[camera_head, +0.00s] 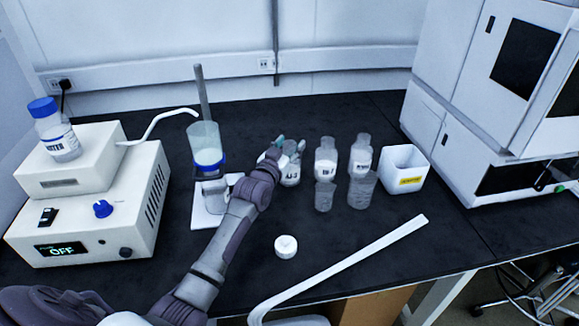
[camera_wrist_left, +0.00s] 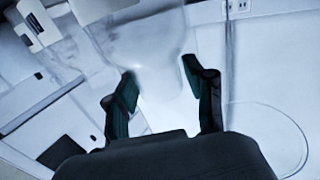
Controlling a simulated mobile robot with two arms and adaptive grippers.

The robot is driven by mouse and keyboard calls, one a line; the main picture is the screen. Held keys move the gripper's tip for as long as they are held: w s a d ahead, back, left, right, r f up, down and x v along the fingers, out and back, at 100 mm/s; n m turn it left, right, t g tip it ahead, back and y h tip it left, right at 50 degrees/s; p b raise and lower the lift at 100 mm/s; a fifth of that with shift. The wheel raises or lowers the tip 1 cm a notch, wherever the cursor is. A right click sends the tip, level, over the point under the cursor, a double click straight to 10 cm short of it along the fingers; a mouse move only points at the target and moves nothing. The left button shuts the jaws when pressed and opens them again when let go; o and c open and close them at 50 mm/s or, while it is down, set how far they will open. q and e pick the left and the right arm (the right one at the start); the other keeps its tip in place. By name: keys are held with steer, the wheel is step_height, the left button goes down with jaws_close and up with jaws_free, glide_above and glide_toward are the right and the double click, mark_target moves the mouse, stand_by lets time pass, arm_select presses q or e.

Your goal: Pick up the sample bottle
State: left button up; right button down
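A clear bottle with a white label (camera_head: 291,177) stands on the black bench, at the end of my left arm. My left gripper (camera_head: 278,150) is at its upper part, and partly covers it. In the left wrist view, the fingers (camera_wrist_left: 163,88) stand apart on either side of the neck of a pale, translucent bottle (camera_wrist_left: 145,40). Whether the fingers press on the neck is not clear. Two similar labelled bottles, a middle one (camera_head: 326,156) and a right one (camera_head: 361,155), stand to its right. My right gripper is not in view.
Two clear beakers (camera_head: 325,196) (camera_head: 362,190) stand before the bottles, with a white bin (camera_head: 404,171) to the right. A stand with a blue-based vessel (camera_head: 207,150) is left. A white cap (camera_head: 286,246) lies in front.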

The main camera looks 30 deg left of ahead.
arm_select(q)
jaws_close()
steer(key=shift+r, duration=0.1)
